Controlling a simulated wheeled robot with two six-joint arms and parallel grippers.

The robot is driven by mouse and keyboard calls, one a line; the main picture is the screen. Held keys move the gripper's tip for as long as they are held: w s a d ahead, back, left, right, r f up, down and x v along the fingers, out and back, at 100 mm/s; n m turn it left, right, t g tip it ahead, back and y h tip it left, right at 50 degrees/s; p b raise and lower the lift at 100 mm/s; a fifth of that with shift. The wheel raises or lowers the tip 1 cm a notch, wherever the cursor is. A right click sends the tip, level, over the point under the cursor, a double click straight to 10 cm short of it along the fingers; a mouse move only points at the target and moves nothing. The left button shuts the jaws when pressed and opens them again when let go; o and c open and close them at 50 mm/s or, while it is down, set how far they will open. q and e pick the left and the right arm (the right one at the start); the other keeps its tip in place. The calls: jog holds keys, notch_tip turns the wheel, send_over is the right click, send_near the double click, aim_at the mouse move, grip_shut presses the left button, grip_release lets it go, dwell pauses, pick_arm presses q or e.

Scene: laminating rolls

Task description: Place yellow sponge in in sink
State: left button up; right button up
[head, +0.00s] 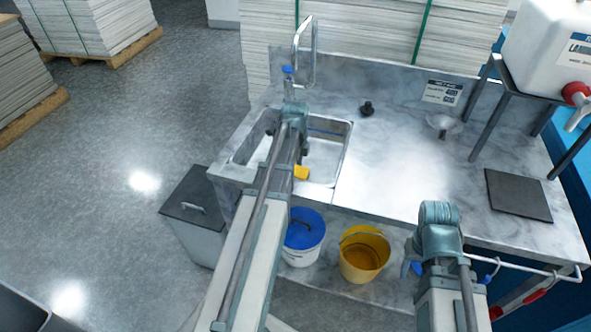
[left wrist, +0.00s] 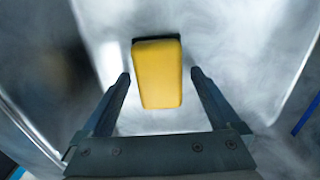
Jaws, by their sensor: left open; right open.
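The yellow sponge (head: 301,172) shows in the head view inside the metal sink (head: 338,160), partly hidden behind my left arm. In the left wrist view the sponge (left wrist: 158,73) lies on the metal sink surface (left wrist: 225,60), with a dark shadow along its far edge. My left gripper (left wrist: 160,78) is open, with its fingertips on either side of the sponge's near part and a gap on both sides. In the head view my left gripper (head: 303,150) is over the sink. My right gripper (head: 413,268) is in front of the counter, away from the sponge, open.
A faucet (head: 303,50) stands behind the sink. The marble counter (head: 385,160) is mostly clear, with a black plug (head: 367,108), a funnel (head: 440,122) and a dark mat (head: 518,195). A blue-lidded bucket (head: 303,240) and a yellow bucket (head: 364,256) stand below.

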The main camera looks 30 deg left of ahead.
aim_at(296, 170)
pick_arm(q)
notch_tip(296, 170, up, 12)
jog(key=p, duration=1.2)
jog(key=shift+r, duration=0.15)
jog(key=s+d+n, duration=0.1)
jog(key=s+d, duration=0.1)
jog(key=d, duration=0.4)
jog(key=s+d+n, duration=0.2)
jog(key=d, duration=0.4)
jog(key=s+d+n, duration=0.1)
jog(key=d+n, duration=0.1)
jog(key=d, duration=0.5)
jog(key=shift+s+d+y, duration=0.1)
jog(key=shift+s+y, duration=0.2)
jog(key=shift+s, duration=0.1)
jog(key=s+d+n, duration=0.6)
jog(key=s+d, duration=0.3)
jog(key=d, duration=0.3)
jog(key=shift+y, duration=0.3)
jog(key=shift+s, duration=0.1)
